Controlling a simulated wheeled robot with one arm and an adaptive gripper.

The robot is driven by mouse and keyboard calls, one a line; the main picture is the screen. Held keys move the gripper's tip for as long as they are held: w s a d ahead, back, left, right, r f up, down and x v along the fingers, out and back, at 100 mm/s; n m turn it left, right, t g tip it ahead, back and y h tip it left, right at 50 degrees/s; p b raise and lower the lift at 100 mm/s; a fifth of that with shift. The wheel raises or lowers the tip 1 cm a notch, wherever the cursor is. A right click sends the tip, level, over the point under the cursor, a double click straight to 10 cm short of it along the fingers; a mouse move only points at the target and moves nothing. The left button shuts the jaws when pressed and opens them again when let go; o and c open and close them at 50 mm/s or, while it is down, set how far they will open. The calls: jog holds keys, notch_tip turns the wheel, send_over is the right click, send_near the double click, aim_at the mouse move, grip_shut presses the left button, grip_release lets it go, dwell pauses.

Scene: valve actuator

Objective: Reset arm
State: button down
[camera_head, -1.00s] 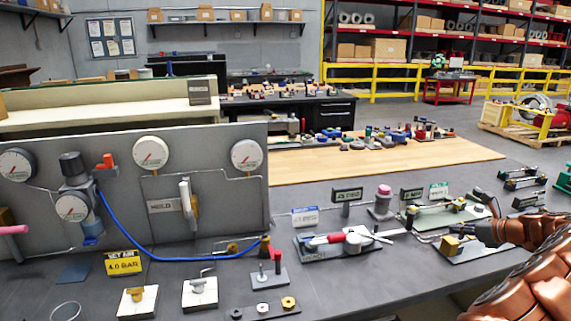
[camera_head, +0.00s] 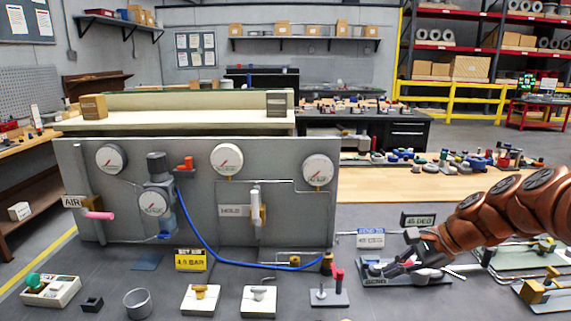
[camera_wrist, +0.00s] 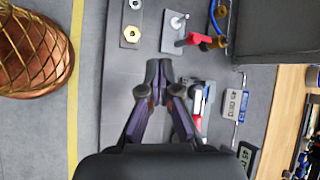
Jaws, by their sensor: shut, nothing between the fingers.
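My copper-coloured arm (camera_head: 490,215) reaches in from the right in the head view. My gripper (camera_head: 410,250) is over the bench, in front of the bending fixture (camera_head: 440,276) marked BEND, and hides part of it. In the wrist view my gripper (camera_wrist: 158,72) has its fingertips together with nothing between them. The fixture's red and white lever (camera_wrist: 200,100) shows just right of the fingers there. I cannot tell the exact gap between fingers and fixture.
The grey gauge panel (camera_head: 200,228) with a blue hose (camera_head: 200,240) stands at left. A 45 DEG sign (camera_head: 370,239) stands close by.

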jog(key=s+a+f+n+g+h, duration=0.25)
jog(key=s+a+n, duration=0.55)
jog(key=s, duration=0.6)
jog(key=s+d+f+n+g+h, duration=0.1)
jog(key=s+f+n+h, duration=0.1)
jog(key=s, duration=0.7)
jog(key=s+f+n+g+h, duration=0.1)
jog(key=s+f+n+h, duration=0.1)
jog(key=s+n, duration=0.3)
jog(key=s+h, duration=0.1)
jog(key=s, duration=0.3)
jog(key=shift+s+d+f+g, duration=0.2)
jog(key=shift+d+f+g, duration=0.15)
jog(key=shift+d+f, duration=0.05)
